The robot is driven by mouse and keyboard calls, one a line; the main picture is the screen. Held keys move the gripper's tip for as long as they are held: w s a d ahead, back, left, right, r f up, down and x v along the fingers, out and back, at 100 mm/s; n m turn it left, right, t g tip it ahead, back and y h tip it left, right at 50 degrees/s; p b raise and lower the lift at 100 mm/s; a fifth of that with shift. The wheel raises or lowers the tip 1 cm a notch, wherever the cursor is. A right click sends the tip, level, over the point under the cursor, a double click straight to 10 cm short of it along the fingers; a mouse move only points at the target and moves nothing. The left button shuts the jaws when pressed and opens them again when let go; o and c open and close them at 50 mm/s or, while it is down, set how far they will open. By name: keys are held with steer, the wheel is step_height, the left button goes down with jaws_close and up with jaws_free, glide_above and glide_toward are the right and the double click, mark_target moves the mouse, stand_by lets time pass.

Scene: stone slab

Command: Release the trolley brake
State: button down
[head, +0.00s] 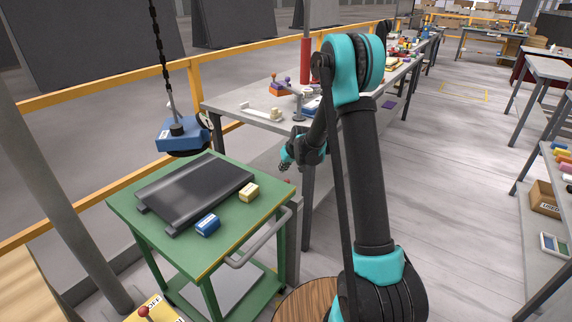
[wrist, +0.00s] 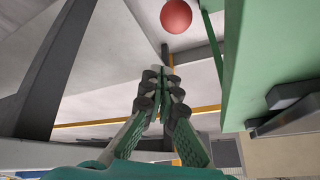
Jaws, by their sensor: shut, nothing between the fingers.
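The green trolley (head: 125,200) stands at lower left in the head view, with a grey push handle (head: 262,240) on its right side. Its green side also shows at right in the wrist view (wrist: 250,60). My gripper (head: 285,166) is shut and empty, beyond the trolley's far right corner. In the wrist view my gripper's fingers (wrist: 160,78) are together. A red ball knob (wrist: 176,16) shows above the fingertips, apart from them, beside the trolley's green side. I cannot tell whether it belongs to the brake.
A dark slab (head: 195,188), a blue block (head: 207,225) and a yellow block (head: 249,192) lie on the trolley. A blue lifting device (head: 183,135) hangs from a chain above its far edge. Another red-knobbed lever (head: 144,311) stands at the bottom. A workbench (head: 235,107) stands behind my gripper.

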steer(key=shift+s+d+f, duration=0.15)
steer(key=shift+s+d, duration=0.05)
steer(key=shift+s, duration=0.4)
steer(key=shift+s+d+f, duration=0.15)
steer(key=shift+s+f, duration=0.05)
steer(key=shift+s, duration=0.45)
steer(key=shift+s+d+f, duration=0.15)
steer(key=shift+s+d, duration=0.05)
steer(key=shift+s, duration=0.4)
steer(key=shift+d, duration=0.15)
